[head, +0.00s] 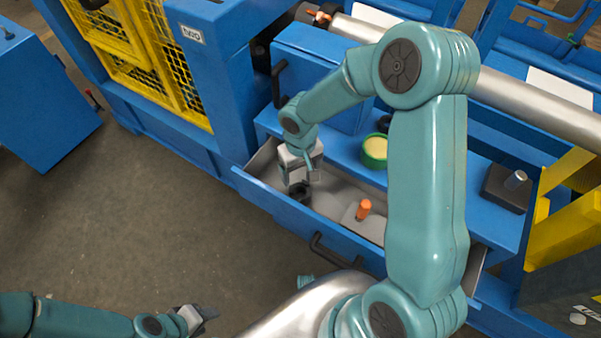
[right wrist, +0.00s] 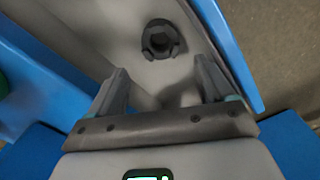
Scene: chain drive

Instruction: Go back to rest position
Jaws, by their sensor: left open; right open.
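My right gripper (head: 301,176) is open, with its arm bent over the open drawer (head: 262,195). A black ring-shaped part (head: 300,193) lies inside the drawer, just below that gripper. In the right wrist view the same ring (right wrist: 160,39) lies on the drawer floor beyond the two spread fingertips (right wrist: 163,72), apart from them. Nothing is held between the fingers. My left gripper (head: 203,314) is open at the bottom left, low over the bare floor and away from the drawer. The ring's underside is hidden.
An orange peg (head: 363,208) stands on a grey plate in the drawer. A green round container (head: 375,150) and a dark block with a metal pin (head: 510,188) sit on the blue machine ledge. The drawer's black handle (head: 340,257) sticks out. The floor (head: 120,220) at left is clear.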

